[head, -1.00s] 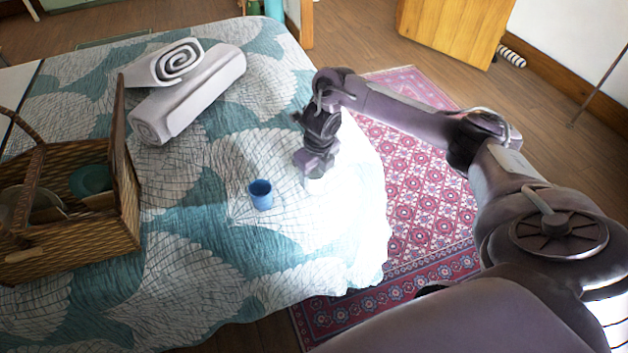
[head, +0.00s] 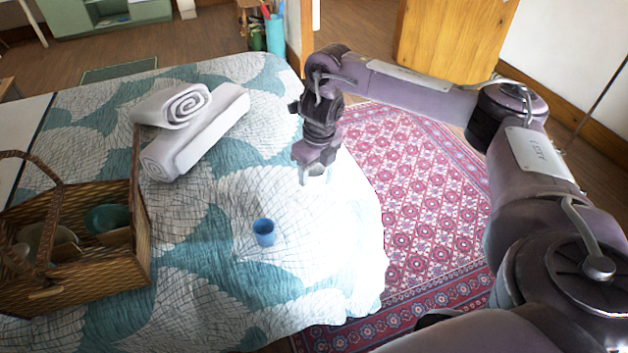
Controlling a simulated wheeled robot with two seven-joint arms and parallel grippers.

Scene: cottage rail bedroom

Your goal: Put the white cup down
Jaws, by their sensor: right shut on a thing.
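My right gripper (head: 314,172) points down over the right part of the bed. It is shut on the white cup, which is mostly hidden by the fingers and hard to make out against the bright bedspread. I cannot tell whether the cup touches the bedspread. A blue cup (head: 264,232) stands upright on the bed, to the left of and nearer than the gripper. My left gripper is not in view.
The bed (head: 215,270) has a teal and white patterned cover. Rolled towels (head: 190,135) lie behind left. A wicker basket (head: 95,275) with dishes stands at left. Bedspread around the blue cup is clear. A red rug (head: 430,190) lies right.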

